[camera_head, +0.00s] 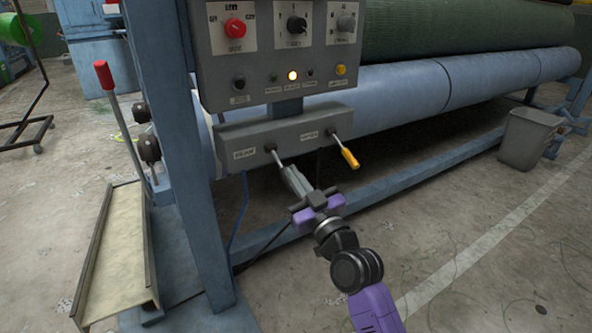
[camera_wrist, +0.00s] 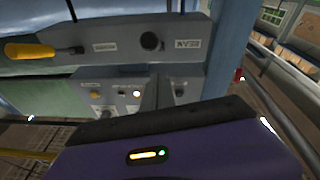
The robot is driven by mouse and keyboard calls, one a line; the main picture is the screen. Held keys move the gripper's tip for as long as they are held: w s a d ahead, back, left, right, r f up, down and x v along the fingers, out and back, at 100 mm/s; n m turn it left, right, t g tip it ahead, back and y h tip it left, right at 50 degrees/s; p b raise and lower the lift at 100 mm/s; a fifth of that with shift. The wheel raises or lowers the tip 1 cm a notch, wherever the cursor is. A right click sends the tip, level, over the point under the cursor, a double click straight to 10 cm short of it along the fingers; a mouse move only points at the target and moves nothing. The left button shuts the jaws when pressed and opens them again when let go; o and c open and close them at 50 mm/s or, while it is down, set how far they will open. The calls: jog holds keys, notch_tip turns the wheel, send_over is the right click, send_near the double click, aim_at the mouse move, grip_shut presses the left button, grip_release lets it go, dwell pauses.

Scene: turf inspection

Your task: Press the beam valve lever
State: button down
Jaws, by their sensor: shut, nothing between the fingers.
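The grey valve box (camera_head: 236,143) hangs under the control panel in the head view. Its left lever, the beam valve lever (camera_head: 275,158), shows only as a thin shaft coming out of the box. My gripper (camera_head: 290,174) is shut, with its fingertips at this lever's outer end, hiding its handle. I cannot tell whether they touch. The right lever (camera_head: 347,156) has a yellow handle and points down and outward, clear of the gripper. In the wrist view, the valve box (camera_wrist: 120,30) appears upside down with the yellow lever (camera_wrist: 30,51) at left.
The control panel (camera_head: 265,62) with knobs and a lit lamp is just above the box. A blue post (camera_head: 190,170) and a red-handled lever (camera_head: 104,75) stand to the left. The long blue roller (camera_head: 400,92) runs behind. A grey bin (camera_head: 528,140) stands at right.

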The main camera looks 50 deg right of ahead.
jog(key=r+v, duration=0.1)
jog(key=v, duration=0.9)
jog(key=shift+s+r, duration=0.2)
jog(key=shift+a, duration=0.1)
jog(key=s+a+f+n+g+y, duration=0.15)
jog(key=s+a+f, duration=0.25)
jog(key=s+a, duration=0.4)
jog(key=s+a+f+g+y, duration=0.2)
jog(key=s+a+f+y, duration=0.3)
jog(key=s, duration=0.6)
jog(key=s+a+f+g, duration=0.1)
jog(key=s+a+f, duration=0.2)
jog(key=s+a, duration=0.55)
notch_tip(320, 180, up, 28)
jog(key=d+p, duration=0.1)
jog(key=p, duration=2.7)
jog(key=shift+s+r, duration=0.2)
jog(key=shift+s, duration=0.05)
